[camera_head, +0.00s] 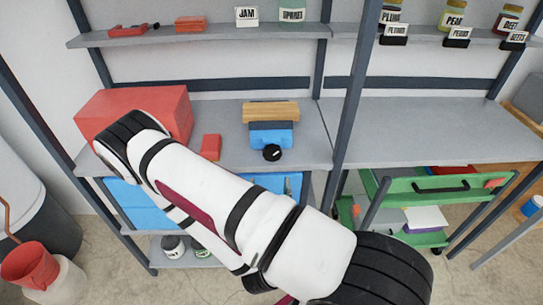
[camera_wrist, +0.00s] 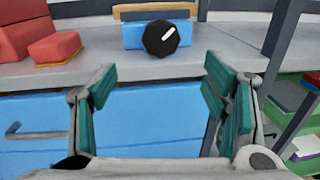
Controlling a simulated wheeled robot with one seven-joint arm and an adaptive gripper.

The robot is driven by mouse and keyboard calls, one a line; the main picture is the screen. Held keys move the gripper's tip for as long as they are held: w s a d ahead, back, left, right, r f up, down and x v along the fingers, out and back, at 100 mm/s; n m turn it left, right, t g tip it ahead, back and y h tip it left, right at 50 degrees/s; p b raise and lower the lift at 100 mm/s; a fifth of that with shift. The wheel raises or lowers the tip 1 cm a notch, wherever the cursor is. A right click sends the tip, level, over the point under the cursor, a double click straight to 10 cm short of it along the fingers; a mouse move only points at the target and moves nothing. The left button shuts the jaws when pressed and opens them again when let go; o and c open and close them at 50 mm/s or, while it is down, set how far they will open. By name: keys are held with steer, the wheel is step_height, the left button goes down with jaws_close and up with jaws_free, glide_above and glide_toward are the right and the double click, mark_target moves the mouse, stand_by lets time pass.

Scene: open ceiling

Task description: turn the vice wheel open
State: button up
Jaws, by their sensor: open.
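The vice (camera_head: 271,132) is blue with a wooden bar on top and sits on the grey middle shelf. Its black wheel (camera_head: 272,153) faces the front. In the wrist view the black wheel (camera_wrist: 161,38) shows a white mark pointing up and to the right, on the front of the blue vice body (camera_wrist: 133,36). My gripper (camera_wrist: 158,78) is open and empty, with teal finger pads apart. It is in front of and below the wheel, not touching it. In the head view my arm hides the gripper.
A large red box (camera_head: 172,110) and a small red block (camera_head: 211,146) stand left of the vice. A blue drawer front (camera_wrist: 40,125) is below the shelf. A post (camera_head: 349,100) rises to the right.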

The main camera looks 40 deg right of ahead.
mark_target(272, 156)
steer(key=b+x, duration=0.2)
steer(key=x, duration=1.1)
steer(key=shift+w+d+b, duration=0.1)
steer(key=shift+b, duration=0.25)
steer(key=c, duration=1.2)
